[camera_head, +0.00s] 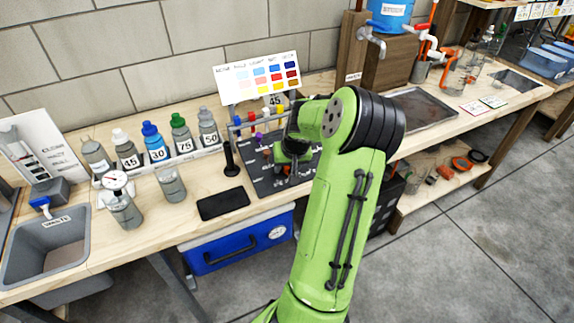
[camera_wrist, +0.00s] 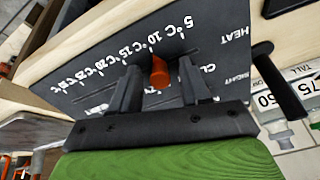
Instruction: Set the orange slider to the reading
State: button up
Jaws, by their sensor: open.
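The orange slider (camera_wrist: 160,75) stands up from a dark panel (camera_wrist: 90,75) in the wrist view. It is between the two fingers of my gripper (camera_wrist: 159,67), near the 5°C and 10°C end of a white printed scale. The fingers are apart, with a gap visible around the slider. In the head view my gripper (camera_head: 290,150) is low over the dark panel (camera_head: 262,180), and my arm hides part of it. A white dial gauge (camera_head: 116,180) stands in a grey bottle at left; its reading is too small to tell.
Numbered bottles (camera_head: 157,150) stand in a row at the back left. A black stand (camera_head: 231,160) and a black pad (camera_head: 223,203) are left of the panel. A colour chart (camera_head: 259,77) rises behind it. A blue cooler (camera_head: 237,245) with a dial sits below the bench.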

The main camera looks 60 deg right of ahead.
jog(key=p+v, duration=0.5)
jog(key=v, duration=1.1)
jog(key=shift+f, duration=0.1)
